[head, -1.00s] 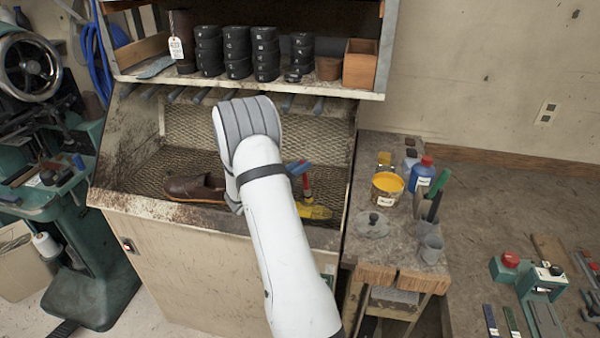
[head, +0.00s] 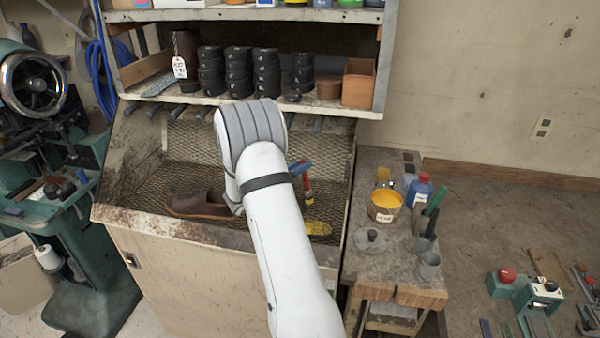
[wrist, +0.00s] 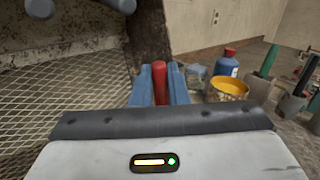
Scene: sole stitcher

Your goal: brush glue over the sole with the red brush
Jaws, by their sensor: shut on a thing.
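My gripper (head: 301,167) has blue fingers shut on the red brush (head: 308,190), which hangs head down with yellow at its tip. In the wrist view the red handle (wrist: 161,84) stands between the two blue fingers (wrist: 161,98). Below the brush is a bright yellow surface (head: 318,228), seemingly the glue-covered sole, in the mesh-backed booth. A small gap shows between brush tip and sole. My arm hides the sole's left part. The glue pot (head: 385,205), open and full of yellow, stands on the bench to the right.
A brown shoe (head: 200,206) lies left of my arm in the booth. A lid (head: 371,240), a blue bottle (head: 420,190) and tool cups (head: 428,265) are on the side bench (head: 385,155). A shelf (head: 300,107) with stacked black pieces overhangs the booth.

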